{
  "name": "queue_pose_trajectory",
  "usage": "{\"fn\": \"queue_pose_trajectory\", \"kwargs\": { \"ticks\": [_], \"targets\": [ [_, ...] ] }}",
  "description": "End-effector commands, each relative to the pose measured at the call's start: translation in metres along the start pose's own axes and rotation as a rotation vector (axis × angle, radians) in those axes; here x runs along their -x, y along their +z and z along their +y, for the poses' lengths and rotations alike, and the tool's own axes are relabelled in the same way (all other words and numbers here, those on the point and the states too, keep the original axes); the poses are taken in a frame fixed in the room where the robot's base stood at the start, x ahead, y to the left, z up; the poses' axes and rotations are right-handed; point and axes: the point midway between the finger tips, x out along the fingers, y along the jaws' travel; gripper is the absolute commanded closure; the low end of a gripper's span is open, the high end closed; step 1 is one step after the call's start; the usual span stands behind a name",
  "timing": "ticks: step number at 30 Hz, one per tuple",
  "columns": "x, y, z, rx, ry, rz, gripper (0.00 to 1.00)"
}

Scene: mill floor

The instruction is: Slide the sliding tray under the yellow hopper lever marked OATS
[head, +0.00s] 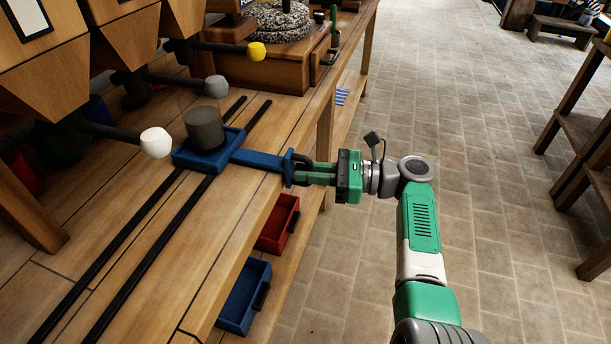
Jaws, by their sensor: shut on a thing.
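The blue sliding tray (184,158) sits on two dark rails (135,270) along the wooden bench. A dark grey cylinder (204,128) stands upright on it. The tray's blue handle bar (258,160) reaches right, past the bench edge. My gripper (300,170) is shut on the end of this handle. Three hopper levers show: one with a white knob (156,142) nearest, one with a grey knob (216,86), and one with a yellow knob (256,51) farthest. The tray is beside the white knob, nearer than the yellow one. No OATS lettering is readable.
Wooden hoppers (128,36) hang over the bench's left side. A millstone (272,24) on a wooden block (268,68) stands beyond the far rail ends.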

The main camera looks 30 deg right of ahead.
Motion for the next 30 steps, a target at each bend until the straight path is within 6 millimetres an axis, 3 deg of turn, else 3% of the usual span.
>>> {"fn": "queue_pose_trajectory", "kwargs": {
  "ticks": [2,3,11,22,30],
  "targets": [
    [0.000,-0.001,0.000,-0.001,0.001,0.002,1.00],
    [0.000,-0.001,0.000,-0.001,0.001,0.002,0.82],
    [0.001,0.000,0.000,0.000,0.000,0.002,0.82],
    [0.066,-0.004,0.000,-0.001,-0.001,0.001,0.82],
    [0.078,-0.001,0.001,-0.001,0.002,0.002,0.82]
  ]
}}
